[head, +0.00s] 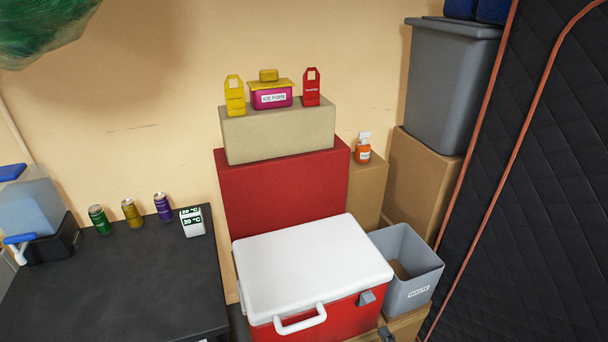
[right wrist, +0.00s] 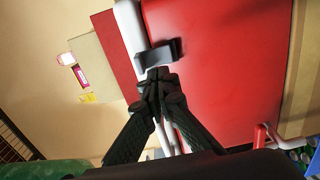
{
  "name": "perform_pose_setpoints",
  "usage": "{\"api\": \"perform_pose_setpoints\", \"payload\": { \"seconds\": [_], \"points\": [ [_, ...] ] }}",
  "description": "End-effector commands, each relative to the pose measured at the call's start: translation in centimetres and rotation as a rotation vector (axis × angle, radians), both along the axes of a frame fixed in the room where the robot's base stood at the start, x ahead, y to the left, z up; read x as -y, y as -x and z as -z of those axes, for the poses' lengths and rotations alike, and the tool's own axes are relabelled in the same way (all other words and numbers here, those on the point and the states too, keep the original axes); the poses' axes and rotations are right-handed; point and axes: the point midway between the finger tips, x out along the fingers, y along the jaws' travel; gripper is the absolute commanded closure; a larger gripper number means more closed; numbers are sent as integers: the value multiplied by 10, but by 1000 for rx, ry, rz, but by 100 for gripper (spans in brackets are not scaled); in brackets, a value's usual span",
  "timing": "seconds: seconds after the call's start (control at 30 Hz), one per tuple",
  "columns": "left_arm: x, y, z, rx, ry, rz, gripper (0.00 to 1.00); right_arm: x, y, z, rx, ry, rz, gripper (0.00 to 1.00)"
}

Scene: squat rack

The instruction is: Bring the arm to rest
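My right gripper (right wrist: 158,76) shows in the right wrist view with its two black fingers converged and the tips together. Nothing can be seen held between them. A grey latch (right wrist: 165,52) appears just beyond the tips; I cannot tell whether they touch it. In the head view only a small dark part of my right gripper (head: 386,333) shows at the bottom edge, below the red cooler's (head: 335,313) latch (head: 366,298). The cooler's white lid (head: 310,262) is down. My left gripper is in neither view.
A grey waste bin (head: 419,283) stands right of the cooler. A dark table (head: 130,285) at left holds several cans and a temperature display (head: 192,221). Behind the cooler are a red box (head: 280,190) and a beige box (head: 280,135) bearing an ice pops container (head: 271,95).

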Motion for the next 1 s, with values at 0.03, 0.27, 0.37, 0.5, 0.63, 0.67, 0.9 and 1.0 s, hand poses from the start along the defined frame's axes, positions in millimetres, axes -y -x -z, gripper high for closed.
{"api": "perform_pose_setpoints", "payload": {
  "seconds": [0.03, 0.27, 0.37, 0.5, 0.63, 0.67, 0.9, 1.0],
  "points": [
    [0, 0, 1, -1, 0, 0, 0, 2, 5, 2, -2, 0, 1, 100],
    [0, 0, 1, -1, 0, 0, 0, 4, 11, 0, 1, 2, 0, 100],
    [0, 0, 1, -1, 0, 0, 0, 4, 11, 0, 1, 2, 0, 100],
    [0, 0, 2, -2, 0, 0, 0, 7, 12, 2, -7, -10, 11, 100],
    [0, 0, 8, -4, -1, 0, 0, 34, 20, 23, -83, -122, 125, 100],
    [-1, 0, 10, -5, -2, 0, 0, 44, 24, 33, -114, -165, 171, 100],
    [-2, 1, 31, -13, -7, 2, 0, 131, 101, 150, -459, -506, 607, 100],
    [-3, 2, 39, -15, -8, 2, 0, 149, 150, 201, -613, -611, 770, 100]
  ]
}}
